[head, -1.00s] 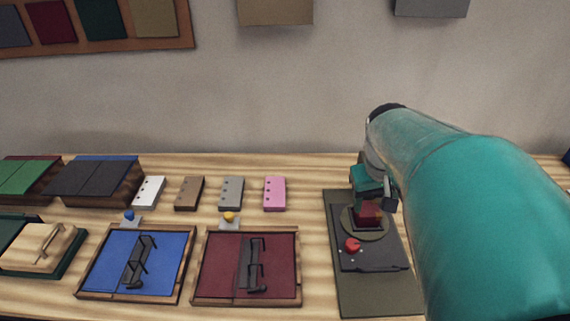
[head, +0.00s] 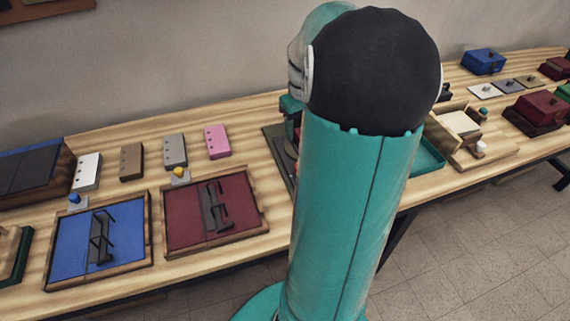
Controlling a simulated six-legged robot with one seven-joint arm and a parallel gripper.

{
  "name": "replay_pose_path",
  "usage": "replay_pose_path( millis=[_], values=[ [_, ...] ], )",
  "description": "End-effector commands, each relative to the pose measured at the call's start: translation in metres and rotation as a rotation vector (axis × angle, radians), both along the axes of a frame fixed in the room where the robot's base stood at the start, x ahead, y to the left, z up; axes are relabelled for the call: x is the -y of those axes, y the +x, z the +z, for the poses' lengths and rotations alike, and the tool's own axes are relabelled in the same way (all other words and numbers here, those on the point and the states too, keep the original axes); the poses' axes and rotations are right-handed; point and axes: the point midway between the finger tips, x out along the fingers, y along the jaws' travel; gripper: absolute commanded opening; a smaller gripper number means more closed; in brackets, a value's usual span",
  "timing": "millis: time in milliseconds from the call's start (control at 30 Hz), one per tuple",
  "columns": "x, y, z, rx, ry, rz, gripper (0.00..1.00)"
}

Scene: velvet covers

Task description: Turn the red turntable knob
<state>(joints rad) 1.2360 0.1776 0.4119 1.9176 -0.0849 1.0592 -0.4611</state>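The turntable's dark base (head: 271,148) shows only as a strip along its left side. My own teal arm stands in front of it and hides most of the turntable, including nearly all of the disc and the red knob. Part of my gripper (head: 291,108) shows as a small teal piece above the base, at the left edge of the arm. Its fingertips are hidden behind the arm, so I cannot see whether they touch the knob or how far apart they are.
Left of the turntable are a pink block (head: 217,141), a grey block (head: 175,150), a maroon tray (head: 258,224) and a blue tray (head: 148,278). Right of my arm are a teal tray (head: 430,158), a wooden box (head: 497,157) and a blue box (head: 483,61).

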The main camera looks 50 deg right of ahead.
Motion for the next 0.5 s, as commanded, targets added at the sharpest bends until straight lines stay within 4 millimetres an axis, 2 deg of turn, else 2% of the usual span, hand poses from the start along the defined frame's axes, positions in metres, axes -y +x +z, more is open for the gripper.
replay_pose_path(
  millis=[167,267,500],
  values=[
    [0.009,-0.006,-0.008,-0.001,0.007,-0.010,0.59],
    [0.011,-0.008,-0.019,-0.002,0.007,-0.013,0.59],
    [0.012,-0.009,-0.065,-0.002,0.010,-0.014,0.59]
  ],
)
